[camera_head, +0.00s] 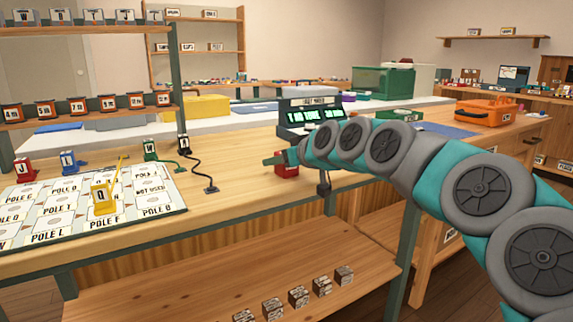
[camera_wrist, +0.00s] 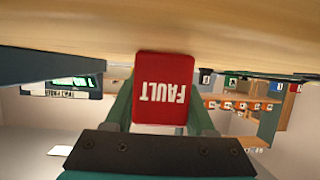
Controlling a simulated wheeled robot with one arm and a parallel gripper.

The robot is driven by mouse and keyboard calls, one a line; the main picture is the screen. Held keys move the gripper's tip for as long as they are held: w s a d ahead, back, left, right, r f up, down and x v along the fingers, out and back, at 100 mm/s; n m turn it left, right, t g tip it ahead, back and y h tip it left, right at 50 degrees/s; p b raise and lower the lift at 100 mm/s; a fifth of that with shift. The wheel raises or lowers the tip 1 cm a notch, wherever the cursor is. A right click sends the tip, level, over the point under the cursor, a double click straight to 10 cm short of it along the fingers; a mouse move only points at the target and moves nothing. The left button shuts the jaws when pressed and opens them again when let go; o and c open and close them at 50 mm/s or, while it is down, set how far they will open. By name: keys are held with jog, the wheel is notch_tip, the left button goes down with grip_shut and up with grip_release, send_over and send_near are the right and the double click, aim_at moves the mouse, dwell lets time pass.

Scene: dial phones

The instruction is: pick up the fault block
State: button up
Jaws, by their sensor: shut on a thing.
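The fault block (camera_wrist: 163,90) is a red block with white "FAULT" lettering, upside down in the wrist view. It sits between the two green fingers of my gripper (camera_wrist: 160,112), which are shut on it. In the head view the red block (camera_head: 287,170) shows partly below my gripper (camera_head: 283,160), near the front edge of the wooden bench. My gripper reaches in from the right, and part of the block is hidden. I cannot tell whether the block touches the bench.
A dark device with green displays (camera_head: 311,114) stands behind my gripper. To the left lies a board of labelled squares (camera_head: 150,212) with lettered coloured plugs, including a yellow one (camera_head: 102,198). A lower shelf (camera_head: 220,275) holds several small blocks. An orange case (camera_head: 484,112) stands at right.

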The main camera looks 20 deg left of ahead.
grip_shut()
jog(key=shift+r, duration=0.1)
